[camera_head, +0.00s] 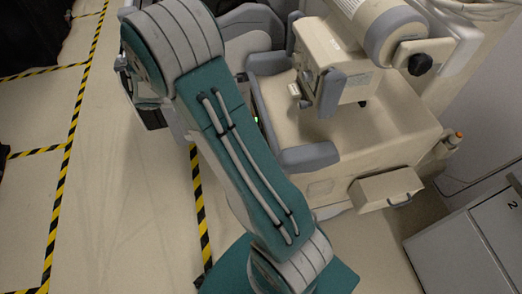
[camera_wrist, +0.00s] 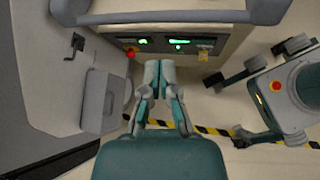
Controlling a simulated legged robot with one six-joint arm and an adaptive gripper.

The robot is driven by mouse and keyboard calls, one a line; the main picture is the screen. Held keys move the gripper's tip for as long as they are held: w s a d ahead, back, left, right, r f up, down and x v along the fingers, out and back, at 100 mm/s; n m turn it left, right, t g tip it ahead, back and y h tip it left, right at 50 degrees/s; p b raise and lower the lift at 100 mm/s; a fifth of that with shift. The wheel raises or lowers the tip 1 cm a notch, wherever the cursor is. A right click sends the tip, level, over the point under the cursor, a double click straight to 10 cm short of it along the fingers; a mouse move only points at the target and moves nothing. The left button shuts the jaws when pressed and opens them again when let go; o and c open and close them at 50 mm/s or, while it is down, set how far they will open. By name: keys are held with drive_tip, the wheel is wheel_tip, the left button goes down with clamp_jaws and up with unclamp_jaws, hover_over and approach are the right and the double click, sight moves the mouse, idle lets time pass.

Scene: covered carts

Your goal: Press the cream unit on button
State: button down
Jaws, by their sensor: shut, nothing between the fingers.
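The cream unit (camera_head: 385,135) stands at the upper right in the head view, with grey padded edges and a boxy head above its tray. In the wrist view, a cream unit's front (camera_wrist: 185,28) fills the top, with a dark control panel (camera_wrist: 162,47). The panel has green lit displays (camera_wrist: 180,43), a red round button (camera_wrist: 130,53) at its left and a small yellow part (camera_wrist: 203,55) at its right. I cannot tell which is the on button. My gripper (camera_wrist: 160,65) is shut and empty, its tips just below the panel in the picture; contact is unclear. The head view hides it.
A grey and cream cabinet (camera_wrist: 65,75) with a dark handle stands left in the wrist view. In the head view, an open drawer (camera_head: 385,190) juts from the unit, and a grey cabinet (camera_head: 465,250) is lower right. Taped floor (camera_head: 110,150) lies clear at left.

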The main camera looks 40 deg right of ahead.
drive_tip(key=w+d+f+n+h, duration=0.2)
drive_tip(key=f+n, duration=0.1)
drive_tip(key=f, duration=0.3)
drive_tip(key=w+d+f+n+t+h, duration=0.1)
drive_tip(key=f+n, duration=0.2)
drive_tip(key=f, duration=0.4)
drive_tip(key=w+d+f+n+h, duration=0.2)
drive_tip(key=f+n, duration=0.1)
drive_tip(key=f, duration=0.3)
drive_tip(key=s+f+n+t, duration=0.2)
drive_tip(key=f+n+t, duration=0.1)
drive_tip(key=f, duration=0.6)
drive_tip(key=s+f+n+t+h, duration=0.1)
drive_tip(key=f+n+t, duration=0.1)
drive_tip(key=f+n, duration=0.4)
wheel_tip(320, 180, down, 4)
drive_tip(key=shift+s+f+t, duration=0.1)
drive_tip(key=shift+s+t, duration=0.3)
drive_tip(key=s+d, duration=0.4)
drive_tip(key=d, duration=0.3)
drive_tip(key=shift+s+d, duration=0.2)
drive_tip(key=shift+s, duration=0.1)
drive_tip(key=shift+s+d, duration=0.1)
drive_tip(key=shift+d, duration=0.05)
drive_tip(key=shift+s+d, duration=0.15)
drive_tip(key=shift+d, duration=0.05)
